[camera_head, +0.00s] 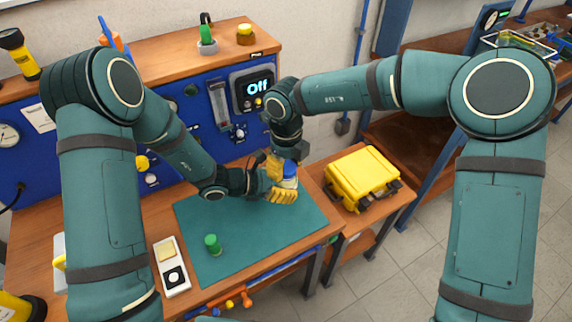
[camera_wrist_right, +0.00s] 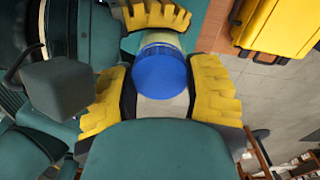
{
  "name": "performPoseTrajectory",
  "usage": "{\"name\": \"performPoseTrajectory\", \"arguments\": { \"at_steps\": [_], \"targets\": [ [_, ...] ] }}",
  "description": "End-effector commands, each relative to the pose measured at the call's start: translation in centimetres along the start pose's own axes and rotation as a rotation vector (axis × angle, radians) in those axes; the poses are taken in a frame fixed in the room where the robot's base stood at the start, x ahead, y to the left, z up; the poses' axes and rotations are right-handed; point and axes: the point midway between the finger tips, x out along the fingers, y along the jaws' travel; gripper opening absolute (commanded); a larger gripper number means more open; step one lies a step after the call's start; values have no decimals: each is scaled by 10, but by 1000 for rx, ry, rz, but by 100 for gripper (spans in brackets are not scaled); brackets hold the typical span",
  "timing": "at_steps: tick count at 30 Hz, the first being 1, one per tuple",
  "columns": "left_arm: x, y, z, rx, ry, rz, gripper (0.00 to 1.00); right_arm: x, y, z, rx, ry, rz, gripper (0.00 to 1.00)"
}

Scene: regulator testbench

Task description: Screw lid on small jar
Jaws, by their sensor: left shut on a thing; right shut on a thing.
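A small pale jar (camera_head: 289,183) with a blue lid (camera_head: 290,169) is held above the green mat (camera_head: 255,240). My left gripper (camera_head: 283,192) is shut on the jar, its yellow fingers around the body. My right gripper (camera_head: 277,166) comes from above and is shut at the lid. In the right wrist view the blue lid (camera_wrist_right: 160,72) sits between the right gripper's yellow fingers (camera_wrist_right: 160,95), and the left gripper's fingers (camera_wrist_right: 155,15) show beyond it. The seam between lid and jar is mostly hidden, so I cannot tell how tightly they meet.
A green-topped small item (camera_head: 212,244) stands on the mat's front left. A white tray (camera_head: 171,267) lies left of the mat. A yellow case (camera_head: 361,177) stands on the side table at right. The blue panel (camera_head: 215,110) rises behind the bench. The mat's right part is clear.

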Motion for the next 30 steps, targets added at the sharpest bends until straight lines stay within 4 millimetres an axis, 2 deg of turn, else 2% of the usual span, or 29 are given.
{"name": "performPoseTrajectory", "arguments": {
  "at_steps": [1, 3, 15, 25, 30],
  "targets": [
    [0, 0, 0, 0, 0, 0, 0, -1, 0, 0, -1, -2, 0, 57],
    [0, 0, 0, 0, 0, -1, 0, -1, 0, 0, -2, -2, 0, 80],
    [0, 0, 0, 0, -1, 0, 0, -3, 0, 0, -2, -1, -1, 80],
    [0, 0, 1, 1, -1, 0, 0, -40, 0, 0, -1, -2, -1, 80],
    [0, 0, 1, 1, -1, 0, 0, -46, 0, 0, -3, 0, 0, 80]
  ]
}}
